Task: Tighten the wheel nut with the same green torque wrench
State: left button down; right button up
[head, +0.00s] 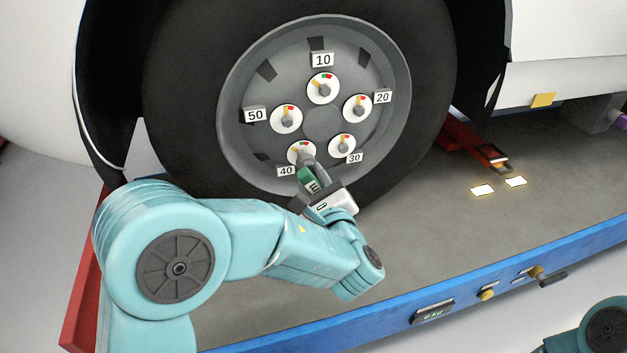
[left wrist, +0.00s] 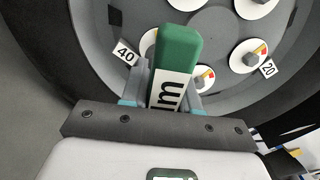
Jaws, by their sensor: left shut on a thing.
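The wheel (head: 322,125) has several nuts on white dials, with number plates 10, 20, 30, 40 and 50. My left gripper (head: 316,188) is shut on the green torque wrench (head: 307,178) in front of the lower-left nut dial (head: 297,150), beside plate 40 (head: 286,171). The wrench's grey end overlaps that dial and hides its nut; I cannot tell how fully it is seated. In the left wrist view the green handle (left wrist: 178,48) with its white label stands between the fingers (left wrist: 166,90). My right gripper is out of view.
The wheel stands on a grey platform (head: 420,230) with a blue front edge (head: 380,327) carrying a small display (head: 432,312) and knobs. A red bracket (head: 475,147) lies right of the tyre. Platform right of the wheel is mostly clear.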

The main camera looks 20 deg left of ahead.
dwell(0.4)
pick_arm(q)
jog(key=shift+b, duration=0.3)
jog(key=shift+w, duration=0.1)
jog(key=shift+x, duration=1.2)
jog(key=shift+r+m+p, duration=0.2)
jog(key=shift+m+p, duration=0.25)
jog(key=shift+m, duration=0.05)
jog(key=shift+m+p, duration=1)
jog(key=shift+m, duration=0.4)
jog(key=shift+f+m+p, duration=0.1)
jog(key=shift+m+p, duration=0.2)
jog(key=shift+m, duration=0.3)
